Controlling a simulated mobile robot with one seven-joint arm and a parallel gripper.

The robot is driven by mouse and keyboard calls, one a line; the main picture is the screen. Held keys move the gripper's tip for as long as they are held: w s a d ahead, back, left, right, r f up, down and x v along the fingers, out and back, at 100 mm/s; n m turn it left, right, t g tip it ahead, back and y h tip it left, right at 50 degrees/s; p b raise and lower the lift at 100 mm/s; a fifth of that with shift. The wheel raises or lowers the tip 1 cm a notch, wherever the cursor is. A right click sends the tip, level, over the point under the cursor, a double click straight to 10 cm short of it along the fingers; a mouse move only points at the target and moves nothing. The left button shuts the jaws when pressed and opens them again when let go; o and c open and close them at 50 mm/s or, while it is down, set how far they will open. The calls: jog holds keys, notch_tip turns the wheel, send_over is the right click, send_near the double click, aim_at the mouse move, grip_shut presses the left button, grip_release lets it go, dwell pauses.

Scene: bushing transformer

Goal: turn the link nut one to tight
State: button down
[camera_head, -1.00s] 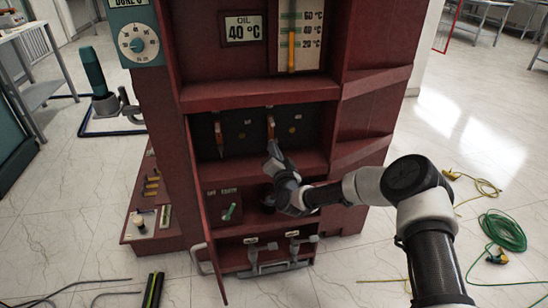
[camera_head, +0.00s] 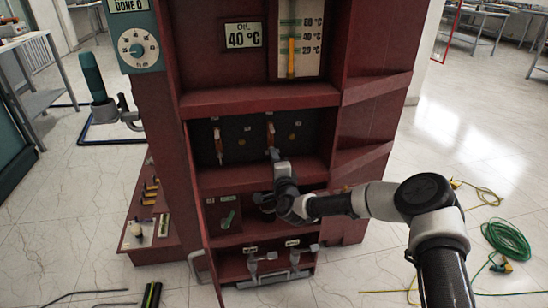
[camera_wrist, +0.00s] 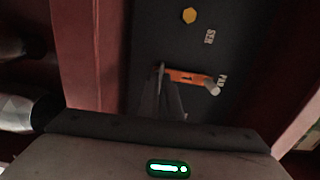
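The dark panel (camera_head: 243,140) sits in the red cabinet's upper recess and carries two orange links. The left link (camera_head: 217,138) hangs free of my gripper. The right link (camera_head: 270,132) is just above my gripper (camera_head: 274,154). In the wrist view an orange link (camera_wrist: 188,76) lies across the panel with a grey round stud or nut (camera_wrist: 212,88) at its right end. My gripper's fingers (camera_wrist: 162,75) are at the link's left end; contact and finger gap are unclear. A yellow hex piece (camera_wrist: 189,15) sits by "SER"; "PAR" is beside the link. Which nut is number one is not readable.
Red recess walls and a shelf close in around my gripper. Below are a green-handled switch (camera_head: 228,218) and grey levers (camera_head: 292,255). An open cabinet door (camera_head: 203,230) stands at the left. A dial (camera_head: 138,50) and a gauge (camera_head: 298,40) are above.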

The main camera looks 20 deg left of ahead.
jog(key=shift+m, duration=0.3)
jog(key=c, duration=2)
grip_release()
jog(key=shift+s, duration=0.1)
jog(key=p+v, duration=0.3)
jog(key=v, duration=1.4)
jog(key=shift+s, duration=0.15)
